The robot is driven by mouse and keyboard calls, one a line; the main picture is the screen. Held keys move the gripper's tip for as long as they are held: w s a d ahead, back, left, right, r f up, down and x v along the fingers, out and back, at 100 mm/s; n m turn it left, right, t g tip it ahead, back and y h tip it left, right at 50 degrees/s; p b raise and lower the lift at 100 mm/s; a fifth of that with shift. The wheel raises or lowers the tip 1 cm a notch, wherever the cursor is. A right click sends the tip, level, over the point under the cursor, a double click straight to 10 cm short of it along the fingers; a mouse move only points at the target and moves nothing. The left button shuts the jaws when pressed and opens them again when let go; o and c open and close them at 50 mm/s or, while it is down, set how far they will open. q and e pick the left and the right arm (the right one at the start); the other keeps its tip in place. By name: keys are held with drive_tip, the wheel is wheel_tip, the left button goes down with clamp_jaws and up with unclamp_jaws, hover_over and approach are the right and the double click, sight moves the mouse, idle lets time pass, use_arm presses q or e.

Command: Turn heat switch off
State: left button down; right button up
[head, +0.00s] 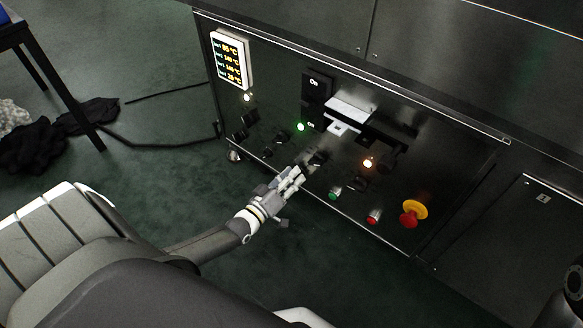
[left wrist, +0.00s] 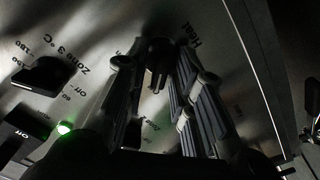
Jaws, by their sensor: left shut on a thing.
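The heat switch (left wrist: 158,48) is a dark knob beside the "Heat" label on the metal panel in the left wrist view. My left gripper (left wrist: 155,80) has its fingers on either side of this knob and is shut on it. In the head view my left gripper (head: 296,175) reaches up to the lower middle of the control panel (head: 290,205). Its fingers hide much of what they hold there. How far the knob is turned cannot be made out. My right gripper is not in view.
A Zone 3 °C knob (left wrist: 42,76) and a lit green lamp (left wrist: 65,127) sit nearby. A table (head: 30,35) stands at far left.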

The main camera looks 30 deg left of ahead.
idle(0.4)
use_arm(q)
drive_tip(key=c, duration=1.5)
unclamp_jaws()
drive_tip(key=s, duration=1.2)
drive_tip(key=shift+a, duration=0.45)
drive_tip(key=shift+r, duration=0.1)
